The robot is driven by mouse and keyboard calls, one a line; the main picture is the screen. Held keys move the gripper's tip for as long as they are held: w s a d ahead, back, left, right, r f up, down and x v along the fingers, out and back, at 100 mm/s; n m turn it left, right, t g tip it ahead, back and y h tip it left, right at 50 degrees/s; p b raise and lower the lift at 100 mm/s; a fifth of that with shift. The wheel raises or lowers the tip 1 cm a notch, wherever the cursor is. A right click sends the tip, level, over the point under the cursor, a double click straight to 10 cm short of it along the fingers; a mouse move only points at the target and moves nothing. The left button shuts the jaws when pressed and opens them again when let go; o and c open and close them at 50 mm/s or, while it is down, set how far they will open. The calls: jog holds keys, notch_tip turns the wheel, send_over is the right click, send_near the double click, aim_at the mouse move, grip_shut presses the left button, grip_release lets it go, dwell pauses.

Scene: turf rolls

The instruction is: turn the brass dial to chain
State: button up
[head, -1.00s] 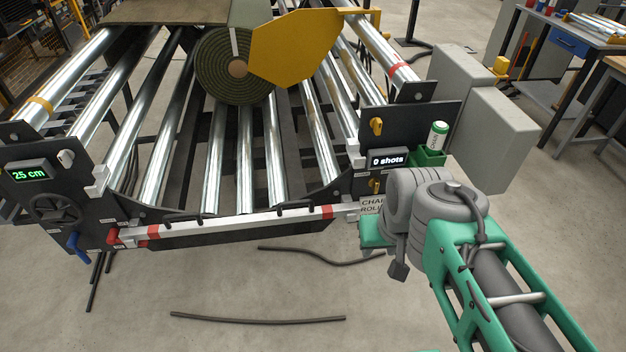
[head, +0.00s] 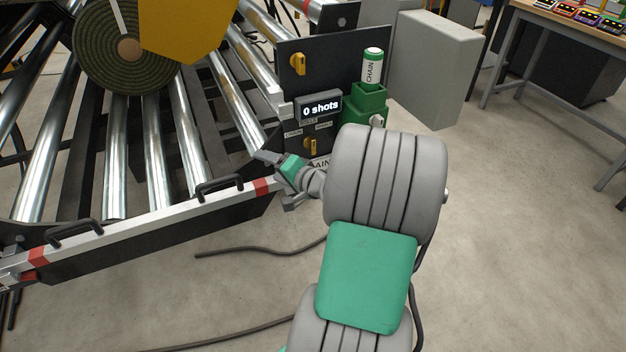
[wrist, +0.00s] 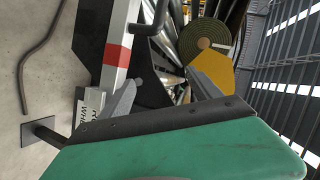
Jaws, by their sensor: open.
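A dark panel at the right end of the roller table carries the brass dial (head: 310,146), low under the "0 shots" display. Its handle looks upright, among small labels; the left one appears to read CHAIN. Another yellow-brass knob (head: 298,64) sits higher on the panel. My gripper (head: 266,160) is open and empty, left of and slightly below the brass dial, apart from it, near the end of the white rail. In the wrist view my gripper (wrist: 165,92) shows its two fingers spread with nothing between them. The dial cannot be made out there.
A green holder (head: 368,100) with a CHAIN canister (head: 371,66) stands right of the panel. The white rail (head: 150,218) with red bands runs below the rollers. A turf roll (head: 128,48) lies on them. Grey boxes (head: 435,70) stand behind right. Dark hoses lie on the floor.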

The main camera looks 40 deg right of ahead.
aim_at(314, 148)
jog(key=s+d+f+m+t+h+b, duration=0.1)
jog(key=s+d+f+m+t+h, duration=0.2)
jog(key=d, duration=0.4)
jog(key=s+d+m+h+b, duration=0.2)
jog(key=s+d+m+h, duration=0.1)
jog(key=d+m, duration=0.25)
jog(key=shift+n, duration=0.25)
jog(key=x, duration=0.5)
jog(key=d+x, duration=0.1)
jog(key=x, duration=0.1)
jog(key=shift+w, duration=0.3)
jog(key=c, duration=1.4)
